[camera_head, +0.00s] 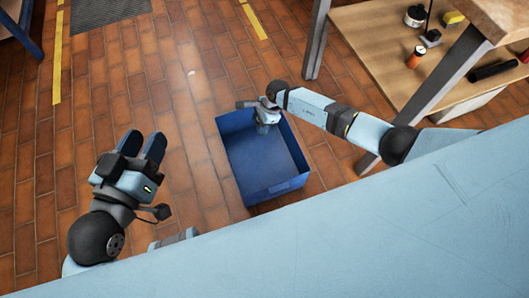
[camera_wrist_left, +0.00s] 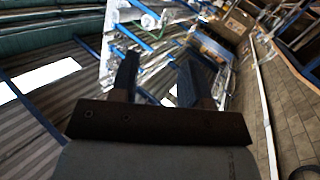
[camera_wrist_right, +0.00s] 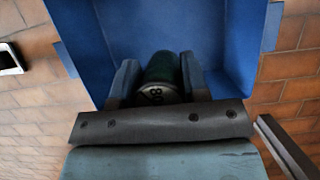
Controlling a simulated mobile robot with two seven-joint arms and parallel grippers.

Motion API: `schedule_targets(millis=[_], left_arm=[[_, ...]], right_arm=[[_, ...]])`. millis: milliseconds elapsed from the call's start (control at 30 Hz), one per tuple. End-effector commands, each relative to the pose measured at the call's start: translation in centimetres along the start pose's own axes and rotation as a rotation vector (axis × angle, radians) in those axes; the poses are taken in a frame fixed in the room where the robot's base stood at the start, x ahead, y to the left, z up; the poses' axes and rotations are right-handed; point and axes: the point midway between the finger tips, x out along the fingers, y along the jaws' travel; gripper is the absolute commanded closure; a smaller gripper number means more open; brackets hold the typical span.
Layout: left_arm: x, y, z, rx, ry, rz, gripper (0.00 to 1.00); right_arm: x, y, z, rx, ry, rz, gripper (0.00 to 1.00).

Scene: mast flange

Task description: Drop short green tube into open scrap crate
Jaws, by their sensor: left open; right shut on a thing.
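The open blue scrap crate (camera_head: 265,162) stands on the tiled floor, and its inside looks empty in the head view. My right gripper (camera_head: 264,122) is over the crate's far part, pointing down. In the right wrist view it is shut on the short green tube (camera_wrist_right: 162,70), whose near end is pale with dark markings. The blue crate walls (camera_wrist_right: 238,45) surround the tube in that view. I cannot make out the tube in the head view. My left gripper (camera_head: 143,146) is open and empty, raised left of the crate; its fingers also show in the left wrist view (camera_wrist_left: 158,78).
Floor between the left gripper and crate is clear. A small white object (camera_head: 192,72) lies beyond the crate.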

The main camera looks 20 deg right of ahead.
Motion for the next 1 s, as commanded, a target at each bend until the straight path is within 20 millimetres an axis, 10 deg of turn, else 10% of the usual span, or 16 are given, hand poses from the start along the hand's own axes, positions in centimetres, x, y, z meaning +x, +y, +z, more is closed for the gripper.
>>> schedule_targets(millis=[700, 733, 833, 1000], left_arm=[[0.9, -1.7, 0.2, 0.185, 0.072, -0.001, 0.57], [0.9, -1.7, 0.2, 0.185, 0.072, -0.001, 0.57], [0.9, -1.7, 0.2, 0.184, 0.072, 0.0, 0.57], [0.9, -1.7, 0.2, 0.184, 0.072, 0.0, 0.57]], right_arm=[[4.3, 0.0, -1.9, 0.0, 0.001, 0.0, 0.84], [4.3, 0.0, -1.9, 0.0, 0.001, 0.0, 0.52], [4.3, 0.0, -1.9, 0.0, 0.001, 0.0, 0.29], [4.3, 0.0, -1.9, 0.0, 0.001, 0.0, 0.29]])
